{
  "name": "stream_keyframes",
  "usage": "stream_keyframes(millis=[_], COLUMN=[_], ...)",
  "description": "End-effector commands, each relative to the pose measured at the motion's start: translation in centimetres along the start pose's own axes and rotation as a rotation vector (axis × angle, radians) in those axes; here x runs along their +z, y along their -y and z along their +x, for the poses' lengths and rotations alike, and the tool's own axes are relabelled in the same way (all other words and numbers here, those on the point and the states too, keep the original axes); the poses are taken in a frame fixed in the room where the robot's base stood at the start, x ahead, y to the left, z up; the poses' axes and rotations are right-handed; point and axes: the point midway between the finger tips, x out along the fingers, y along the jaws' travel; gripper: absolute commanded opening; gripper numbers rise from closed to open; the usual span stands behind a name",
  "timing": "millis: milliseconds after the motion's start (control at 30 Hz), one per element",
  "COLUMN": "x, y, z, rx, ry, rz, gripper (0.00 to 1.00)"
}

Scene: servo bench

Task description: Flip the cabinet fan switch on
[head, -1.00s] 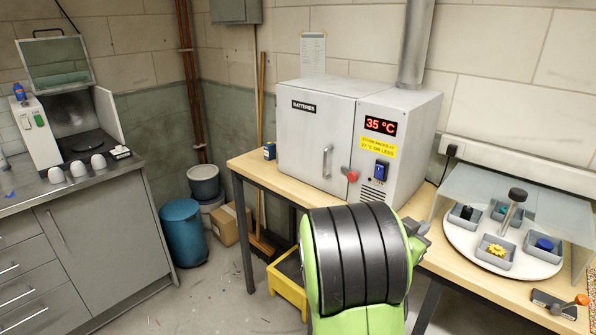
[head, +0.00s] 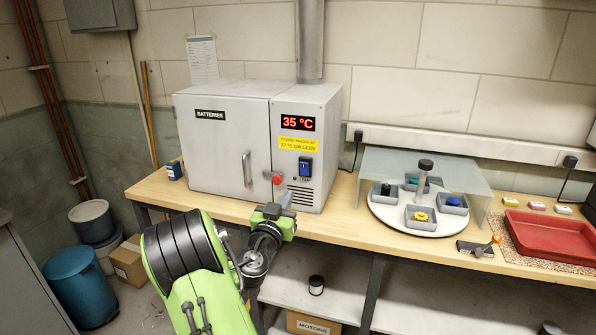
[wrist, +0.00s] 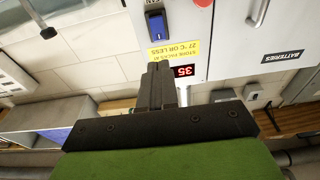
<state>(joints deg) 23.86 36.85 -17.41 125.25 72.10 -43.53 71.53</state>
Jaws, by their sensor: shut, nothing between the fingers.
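The grey battery cabinet (head: 228,150) stands on the wooden bench, its door closed. Its blue rocker fan switch (head: 305,168) sits on the right front panel, under a yellow label (head: 298,145) and a red display (head: 297,123) reading 35 °C. The switch also shows near the top of the wrist view (wrist: 156,23); I cannot tell its rocker position. My gripper (head: 287,198) is shut and empty, in front of the cabinet, below and left of the switch in the head view. In the wrist view its fingertips (wrist: 161,70) are apart from the switch.
A red knob (head: 277,178) and door handle (head: 247,168) are left of the switch; a vent (head: 300,195) is below it.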

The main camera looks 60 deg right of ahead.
Motion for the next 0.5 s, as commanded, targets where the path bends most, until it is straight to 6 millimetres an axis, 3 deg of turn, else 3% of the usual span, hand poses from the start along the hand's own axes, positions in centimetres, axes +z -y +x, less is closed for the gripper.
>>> stream_keyframes(millis=[300, 500], x=[-0.7, -0.5], y=[-0.2, -0.2], z=[7.2, 10.8], rx=[0.004, 0.003], ry=[-0.002, -0.002], rz=[0.002, 0.001], gripper=[0.00, 0.00])
